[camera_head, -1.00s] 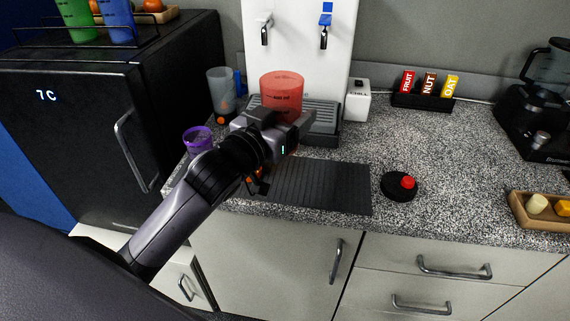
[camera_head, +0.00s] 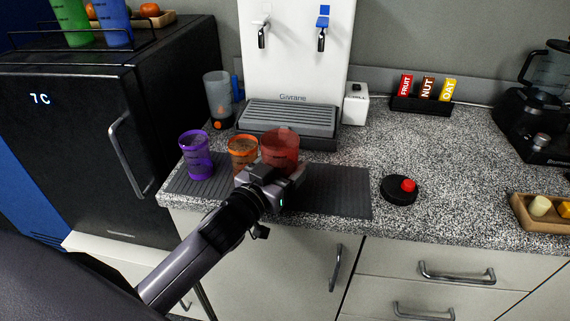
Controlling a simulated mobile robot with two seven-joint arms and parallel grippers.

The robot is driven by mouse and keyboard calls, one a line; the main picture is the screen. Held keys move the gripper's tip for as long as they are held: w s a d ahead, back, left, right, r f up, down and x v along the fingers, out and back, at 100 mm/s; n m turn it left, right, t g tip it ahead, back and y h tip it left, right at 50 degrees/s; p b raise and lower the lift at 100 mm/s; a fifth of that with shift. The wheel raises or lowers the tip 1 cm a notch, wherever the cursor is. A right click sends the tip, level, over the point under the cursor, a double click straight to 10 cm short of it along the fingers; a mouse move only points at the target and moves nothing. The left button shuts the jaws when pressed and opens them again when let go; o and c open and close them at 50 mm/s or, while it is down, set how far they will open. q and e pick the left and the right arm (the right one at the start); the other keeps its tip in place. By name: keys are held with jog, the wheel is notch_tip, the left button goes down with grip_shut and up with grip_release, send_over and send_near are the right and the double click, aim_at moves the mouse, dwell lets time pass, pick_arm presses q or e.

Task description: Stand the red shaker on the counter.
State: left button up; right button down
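The red shaker (camera_head: 280,147) is a translucent cup, upright, over the dark ribbed mat (camera_head: 338,190) on the speckled counter (camera_head: 453,205). My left gripper (camera_head: 281,173) is at its near side and hides its lower part. The fingers appear closed around the shaker, though the fingertips are partly hidden. I cannot tell whether its base touches the mat. An orange shaker (camera_head: 242,154) stands just left of it, and a purple shaker (camera_head: 196,155) stands farther left on the mat. My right gripper is not in view.
A water dispenser (camera_head: 293,60) with a drip tray (camera_head: 287,118) stands behind. A black disc with a red knob (camera_head: 408,185) sits right of the mat. The mat's right part is clear.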

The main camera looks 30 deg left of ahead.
pick_arm(q)
jog(key=o, duration=0.9)
jog(key=shift+f, duration=0.15)
jog(key=shift+o, duration=0.4)
